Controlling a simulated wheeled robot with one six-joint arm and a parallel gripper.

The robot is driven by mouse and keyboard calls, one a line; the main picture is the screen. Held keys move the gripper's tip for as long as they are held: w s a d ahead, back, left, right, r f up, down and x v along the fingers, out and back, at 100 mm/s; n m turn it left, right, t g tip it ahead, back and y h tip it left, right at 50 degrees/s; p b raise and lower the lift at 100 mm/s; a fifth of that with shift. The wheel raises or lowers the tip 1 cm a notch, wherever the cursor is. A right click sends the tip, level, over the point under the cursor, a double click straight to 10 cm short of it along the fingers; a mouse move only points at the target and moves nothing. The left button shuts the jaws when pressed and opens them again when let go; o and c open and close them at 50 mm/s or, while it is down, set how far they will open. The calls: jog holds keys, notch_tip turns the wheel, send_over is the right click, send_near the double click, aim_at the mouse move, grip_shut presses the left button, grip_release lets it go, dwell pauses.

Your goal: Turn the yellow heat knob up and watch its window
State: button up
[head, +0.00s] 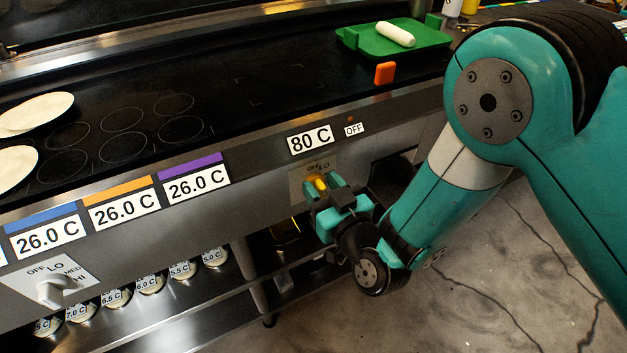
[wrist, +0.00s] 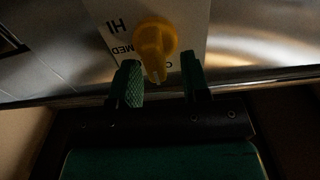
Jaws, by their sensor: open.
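The yellow heat knob (head: 320,185) sits on the griddle's front panel, on a plate with OFF and LO showing above it. In the wrist view the knob (wrist: 155,45) points down between the fingers, with HI and MED printed on its left side. My gripper (head: 328,188) is at the knob, and in the wrist view its two green fingers (wrist: 163,82) stand open on either side of the knob's handle, with gaps showing. The window (head: 310,141) above the knob reads 80 C. The rest of the dial is partly hidden by my gripper.
An OFF label (head: 354,129) is right of the window. A white knob (head: 55,289) is at lower left, below several 26.0 C windows. A green tray (head: 380,47) with a white roll and an orange block (head: 385,73) are on the griddle top. A shelf with several round jars lies below.

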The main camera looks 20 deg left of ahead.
jog(key=shift+d, duration=0.1)
grip_shut()
jog(key=shift+w+f+m+b, duration=0.1)
jog(key=shift+m+b, duration=0.2)
jog(key=shift+b, duration=0.05)
jog(key=m+b, duration=0.2)
jog(key=shift+w+d+f+m, duration=0.1)
jog(key=shift+w+d+m, duration=0.1)
jog(key=shift+m, duration=0.1)
jog(key=m+b, duration=0.2)
jog(key=m, duration=0.1)
jog(key=m+b, duration=0.1)
jog(key=shift+w+d+f+m+b, duration=0.2)
jog(key=shift+w+m+b, duration=0.05)
jog(key=shift+m+b, duration=0.1)
jog(key=m+b, duration=0.1)
jog(key=m, duration=0.1)
jog(key=m+b, duration=0.1)
jog(key=m, duration=0.1)
jog(key=shift+w+d+f, duration=0.15)
jog(key=shift+f, duration=0.05)
jog(key=shift+f+m+b, duration=0.15)
jog(key=shift+m+b, duration=0.4)
jog(key=shift+m, duration=1.5)
